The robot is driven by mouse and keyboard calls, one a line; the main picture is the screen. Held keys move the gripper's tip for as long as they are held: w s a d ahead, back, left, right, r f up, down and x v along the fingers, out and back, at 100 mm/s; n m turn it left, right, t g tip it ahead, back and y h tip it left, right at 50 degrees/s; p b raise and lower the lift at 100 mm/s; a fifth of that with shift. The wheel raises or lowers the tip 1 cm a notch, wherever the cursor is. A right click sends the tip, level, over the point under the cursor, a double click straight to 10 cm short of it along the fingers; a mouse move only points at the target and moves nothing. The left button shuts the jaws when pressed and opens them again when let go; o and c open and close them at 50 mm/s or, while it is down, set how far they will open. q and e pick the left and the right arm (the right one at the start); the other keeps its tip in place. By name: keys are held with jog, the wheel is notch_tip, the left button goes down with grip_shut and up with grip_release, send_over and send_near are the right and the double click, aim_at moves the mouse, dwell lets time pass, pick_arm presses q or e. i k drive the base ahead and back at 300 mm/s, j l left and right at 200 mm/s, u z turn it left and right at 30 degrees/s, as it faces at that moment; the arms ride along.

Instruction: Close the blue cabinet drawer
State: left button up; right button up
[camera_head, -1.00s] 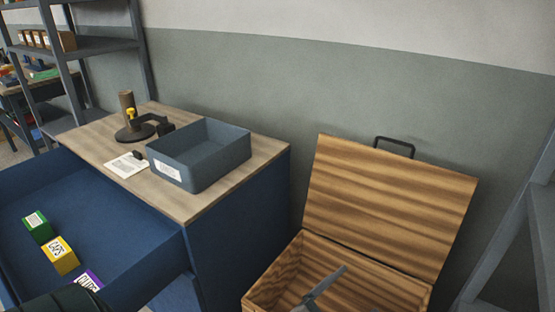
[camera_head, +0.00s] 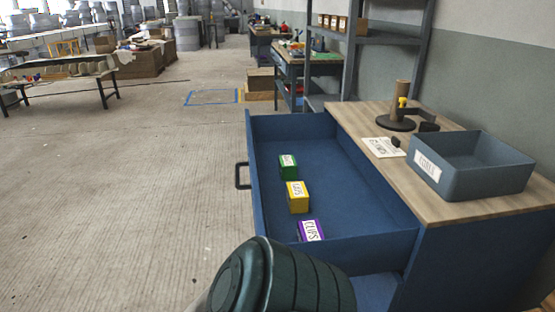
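The blue cabinet (camera_head: 470,262) stands at the right with a wooden top. Its blue drawer (camera_head: 345,160) is pulled far out toward the left. A dark handle (camera_head: 241,176) sits on the drawer's front panel. Inside the drawer lie a green box (camera_head: 288,166), a yellow box (camera_head: 298,196) and a purple box (camera_head: 310,230) in a row. A dark rounded part of my arm covers the bottom middle, in front of the drawer's near side. Neither gripper's fingers show.
A grey-blue bin (camera_head: 470,180), a paper sheet (camera_head: 383,147) and a dark stand with a brown cylinder (camera_head: 400,110) are on the cabinet top. A grey shelf (camera_head: 375,45) and a workbench (camera_head: 308,65) stand behind. The floor left of the drawer is clear.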

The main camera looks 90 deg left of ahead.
aim_at(367, 228)
jog(key=k+l, duration=0.25)
jog(key=k, duration=0.3)
jog(key=u, duration=2.6)
